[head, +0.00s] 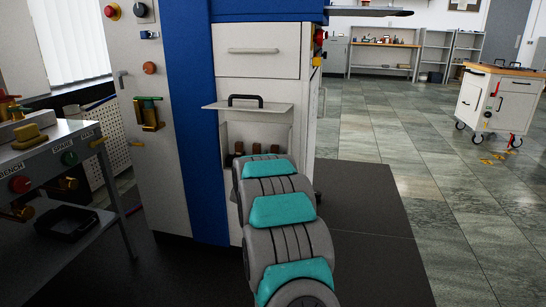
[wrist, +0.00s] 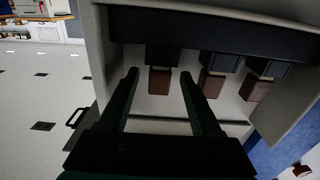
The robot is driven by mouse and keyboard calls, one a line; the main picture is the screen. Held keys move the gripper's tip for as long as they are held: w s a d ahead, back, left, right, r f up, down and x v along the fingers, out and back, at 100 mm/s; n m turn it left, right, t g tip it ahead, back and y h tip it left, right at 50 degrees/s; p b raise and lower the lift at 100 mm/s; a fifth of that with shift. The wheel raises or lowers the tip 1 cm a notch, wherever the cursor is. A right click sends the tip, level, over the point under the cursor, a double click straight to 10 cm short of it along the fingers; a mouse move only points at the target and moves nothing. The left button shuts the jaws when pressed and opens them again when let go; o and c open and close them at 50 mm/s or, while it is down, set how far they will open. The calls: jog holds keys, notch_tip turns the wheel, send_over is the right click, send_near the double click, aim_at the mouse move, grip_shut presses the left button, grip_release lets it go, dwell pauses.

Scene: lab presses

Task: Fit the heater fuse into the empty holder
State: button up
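My gripper (wrist: 159,76) is open and empty inside the cabinet's open compartment. Its two dark fingers stand on either side of a brown block-shaped fuse (wrist: 160,82), with a visible gap on both sides. That fuse meets a dark holder (wrist: 160,55). Two more brown fuses, a middle one (wrist: 211,84) and an outer one (wrist: 257,88), sit at similar dark holders to the right in the wrist view. I cannot tell which is the heater fuse, and no empty holder is clearly visible. In the head view my arm covers part of the compartment (head: 226,139).
A flap with a black handle (head: 245,98) sticks out above the compartment, under a closed drawer (head: 258,65). Compartment walls lie close around my gripper. A grey bench (head: 70,130) with a black tray (head: 66,223) stands left.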

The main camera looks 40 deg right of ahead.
dwell(0.3)
jog(key=s+a+f+n+y, duration=0.1)
jog(key=s+a+n+y, duration=0.2)
jog(key=a, duration=0.9)
jog(key=s+a+n+y, duration=0.1)
jog(key=s+a+y, duration=0.3)
jog(key=a, duration=0.8)
jog(key=s+a+f+n+g+y, duration=0.25)
jog(key=s+a+y, duration=0.45)
jog(key=a, duration=0.5)
jog(key=s+a+f+n+g+p, duration=0.15)
jog(key=s+a, duration=0.25)
jog(key=s, duration=0.4)
jog(key=s+a+n+g, duration=0.1)
jog(key=s+a+g, duration=0.25)
jog(key=s, duration=0.45)
jog(key=s+g, duration=0.6)
jog(key=s, duration=1.8)
jog(key=shift+a+n, duration=0.2)
jog(key=shift+n, duration=0.2)
jog(key=shift+w+f, duration=0.1)
jog(key=shift+c, duration=0.4)
